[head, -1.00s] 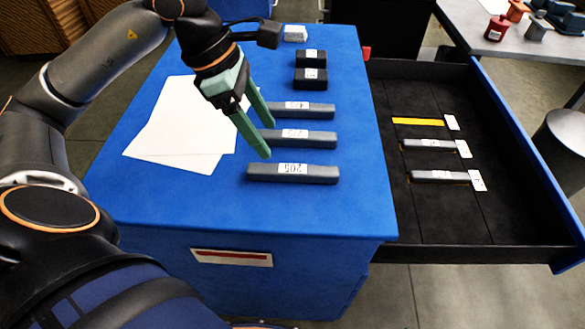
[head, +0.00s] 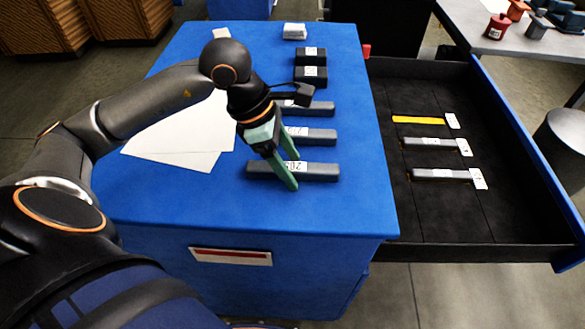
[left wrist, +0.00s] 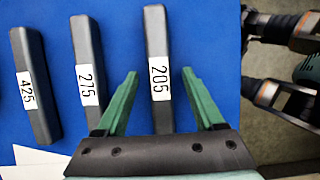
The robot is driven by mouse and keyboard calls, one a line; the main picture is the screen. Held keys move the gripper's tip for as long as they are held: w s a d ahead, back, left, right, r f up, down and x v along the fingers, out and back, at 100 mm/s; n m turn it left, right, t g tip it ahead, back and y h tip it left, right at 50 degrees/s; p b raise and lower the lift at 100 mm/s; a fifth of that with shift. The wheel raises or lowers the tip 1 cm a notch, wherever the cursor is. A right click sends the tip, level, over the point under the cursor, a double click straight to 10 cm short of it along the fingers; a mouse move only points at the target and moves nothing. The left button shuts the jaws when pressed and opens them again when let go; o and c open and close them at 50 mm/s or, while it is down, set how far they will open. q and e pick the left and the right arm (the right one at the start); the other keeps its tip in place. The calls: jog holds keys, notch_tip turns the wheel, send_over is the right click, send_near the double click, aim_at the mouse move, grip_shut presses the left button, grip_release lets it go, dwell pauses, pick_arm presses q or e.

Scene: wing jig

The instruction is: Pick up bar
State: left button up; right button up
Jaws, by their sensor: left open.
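Three grey bars with white number labels lie side by side on the blue cabinet top. My left gripper (head: 293,173) is open and empty, pointing down at the 205 bar. In the left wrist view its fingers (left wrist: 160,73) appear on either side of that bar's label. I cannot tell how far above the bar the fingertips are.
The blue cabinet top (head: 240,215) also carries white paper sheets (head: 165,150) and two black blocks (head: 310,77). An open black drawer (head: 440,215) at the right holds two grey bars (head: 440,175) and a yellow strip (head: 418,120). The near cabinet top is clear.

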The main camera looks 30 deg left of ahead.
pick_arm(q)
jog(key=shift+c, duration=0.3)
grip_shut()
jog(key=shift+r, duration=0.1)
dwell(0.9)
